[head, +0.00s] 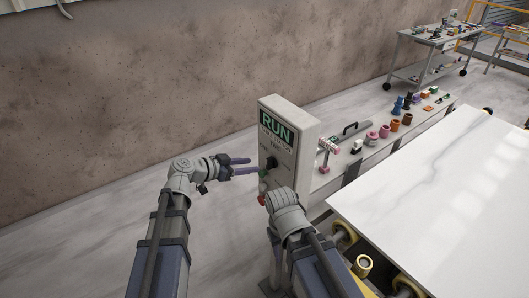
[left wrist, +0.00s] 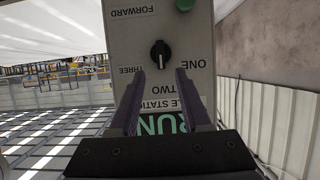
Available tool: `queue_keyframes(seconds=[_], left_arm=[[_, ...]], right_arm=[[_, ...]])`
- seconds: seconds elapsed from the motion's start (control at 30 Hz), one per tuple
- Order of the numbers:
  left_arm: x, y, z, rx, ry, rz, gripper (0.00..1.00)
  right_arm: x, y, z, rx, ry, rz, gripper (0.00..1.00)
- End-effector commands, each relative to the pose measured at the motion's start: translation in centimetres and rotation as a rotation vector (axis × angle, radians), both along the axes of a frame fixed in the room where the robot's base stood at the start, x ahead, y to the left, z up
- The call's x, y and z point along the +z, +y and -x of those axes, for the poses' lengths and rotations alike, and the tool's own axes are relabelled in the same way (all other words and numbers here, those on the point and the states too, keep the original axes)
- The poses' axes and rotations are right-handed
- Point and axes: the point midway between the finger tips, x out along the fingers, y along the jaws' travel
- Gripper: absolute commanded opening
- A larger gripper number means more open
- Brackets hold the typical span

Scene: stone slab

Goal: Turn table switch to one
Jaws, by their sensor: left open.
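The table switch is a black rotary knob (head: 271,163) on the front of a grey control box (head: 305,140) with a green RUN label. My left gripper (head: 250,165) is open and points at the knob. In the left wrist view the knob lies just beyond and between its fingertips (left wrist: 160,72); contact cannot be told. My right arm stands before the box's lower part, its fingers hidden.
A green button (left wrist: 185,4) sits near the knob. A white stone slab (head: 430,190) lies on a roller table at the right. A bench with tools and coloured parts (head: 385,132) stands behind it. Floor left of the box is free.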

Motion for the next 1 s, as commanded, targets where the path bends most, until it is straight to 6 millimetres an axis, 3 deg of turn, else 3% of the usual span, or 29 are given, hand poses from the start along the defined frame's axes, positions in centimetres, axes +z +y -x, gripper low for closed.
queue_keyframes(seconds=[0.23,0.7,1.0], left_arm=[[-0.2,-0.4,-0.7,0.001,-0.014,0.004,0.47],[-2.6,-5.1,-4.1,0.000,-0.012,0.004,0.47],[-2.8,-5.7,-4.4,0.001,-0.012,0.003,0.47]], right_arm=[[-0.4,0.0,0.0,0.000,0.000,0.000,0.50],[-2.8,0.0,0.0,-0.001,0.000,0.000,0.50],[-3.0,0.0,0.0,-0.001,0.000,0.000,0.50]])
